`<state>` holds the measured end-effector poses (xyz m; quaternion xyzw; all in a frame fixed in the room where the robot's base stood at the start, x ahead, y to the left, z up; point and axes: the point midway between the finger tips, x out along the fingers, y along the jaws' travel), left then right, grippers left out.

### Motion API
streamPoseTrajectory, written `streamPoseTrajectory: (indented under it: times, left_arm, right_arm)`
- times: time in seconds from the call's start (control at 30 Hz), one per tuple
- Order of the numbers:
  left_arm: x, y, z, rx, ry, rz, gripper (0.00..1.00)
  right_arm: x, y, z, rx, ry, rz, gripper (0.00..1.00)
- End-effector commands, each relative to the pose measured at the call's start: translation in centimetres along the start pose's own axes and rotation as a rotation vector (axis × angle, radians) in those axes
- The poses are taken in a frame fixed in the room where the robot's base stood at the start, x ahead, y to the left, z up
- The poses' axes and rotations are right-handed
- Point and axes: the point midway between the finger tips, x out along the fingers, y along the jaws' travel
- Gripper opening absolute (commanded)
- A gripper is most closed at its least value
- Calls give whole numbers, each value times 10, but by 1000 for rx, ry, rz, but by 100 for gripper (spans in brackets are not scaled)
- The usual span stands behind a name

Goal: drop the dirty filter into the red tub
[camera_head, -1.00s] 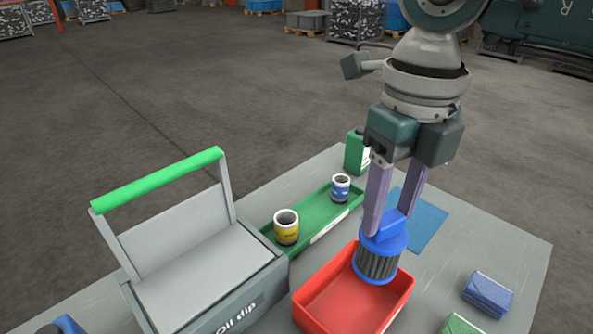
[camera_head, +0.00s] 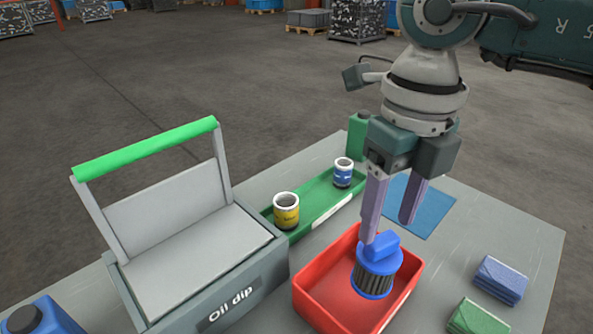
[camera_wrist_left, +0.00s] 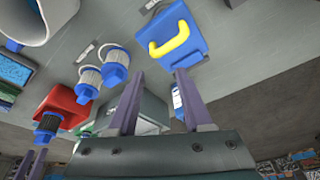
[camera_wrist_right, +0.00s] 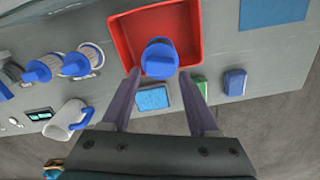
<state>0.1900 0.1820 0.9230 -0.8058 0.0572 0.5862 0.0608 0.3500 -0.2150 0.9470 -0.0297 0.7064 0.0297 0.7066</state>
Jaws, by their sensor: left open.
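The dirty filter, with a blue cap (camera_head: 380,254) and dark pleated body, is upright over or in the red tub (camera_head: 309,292). I cannot tell whether it touches the floor of the tub. My right gripper (camera_head: 388,230) is open just above it, its fingers spread apart. In the right wrist view the filter's blue cap (camera_wrist_right: 160,57) shows between and beyond the fingertips, inside the outline of the tub (camera_wrist_right: 120,38). My left gripper (camera_wrist_left: 157,76) is open and empty in its wrist view, and out of the head view.
The grey oil dip box (camera_head: 205,265) with a green handle stands left of the tub. A green tray (camera_head: 318,207) holds a yellow and a blue can behind. Folded cloths (camera_head: 499,280) lie at right. Two other filters (camera_wrist_right: 75,65) and a white mug (camera_wrist_right: 68,120) are nearby.

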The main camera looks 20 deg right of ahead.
Motion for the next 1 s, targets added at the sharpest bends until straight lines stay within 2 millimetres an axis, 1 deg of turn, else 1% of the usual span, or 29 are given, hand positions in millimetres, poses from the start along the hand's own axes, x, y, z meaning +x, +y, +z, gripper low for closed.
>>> streamPoseTrajectory:
  times: [0.03,0.2,0.23,0.47,0.57,0.67,0.9,1.0]
  left_arm:
    - [0,0,0,0,0,0,50]
    - [0,0,0,0,0,0,50]
    - [0,0,0,0,0,0,50]
    - [0,0,0,0,-1,0,50]
    - [0,0,0,0,-1,0,50]
    - [-1,0,0,1,-1,-1,50]
    - [-1,-1,0,4,-1,-3,50]
    - [-1,-2,0,5,-1,-4,50]
  right_arm:
    - [0,0,0,0,0,0,68]
    - [0,0,0,-1,0,0,87]
    - [0,0,0,-1,0,0,89]
    - [0,0,0,-1,1,0,89]
    - [-6,0,0,-1,-1,0,89]
    - [-22,0,1,-1,-4,0,89]
    - [-70,0,1,-1,-5,-1,89]
    - [-86,0,1,0,-4,0,89]
